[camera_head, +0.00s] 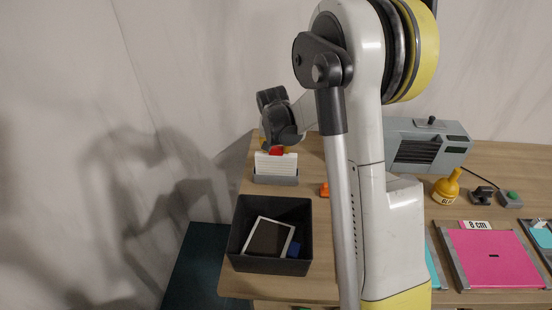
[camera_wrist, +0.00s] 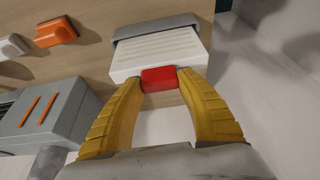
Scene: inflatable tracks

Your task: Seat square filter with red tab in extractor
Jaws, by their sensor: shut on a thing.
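The square filter is white and pleated, and it stands in a low grey holder (camera_head: 275,180) at the table's back left in the head view (camera_head: 276,167). Its red tab (camera_head: 277,151) is at the top edge. In the wrist view, the yellow fingers of my gripper (camera_wrist: 159,78) are shut on the red tab (camera_wrist: 158,82). The filter's ribbed white face (camera_wrist: 160,52) runs from the tab to the grey holder (camera_wrist: 155,25). A grey machine with a dark slatted front (camera_head: 418,152), perhaps the extractor, stands at the back right, partly behind my arm.
A black bin (camera_head: 270,266) holds a white-framed dark panel and a blue piece. An orange piece (camera_head: 324,190) lies near the holder. A grey box with orange stripes (camera_wrist: 50,112) is left of my gripper. A yellow bottle (camera_head: 447,186) and pink panel (camera_head: 490,258) are farther right.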

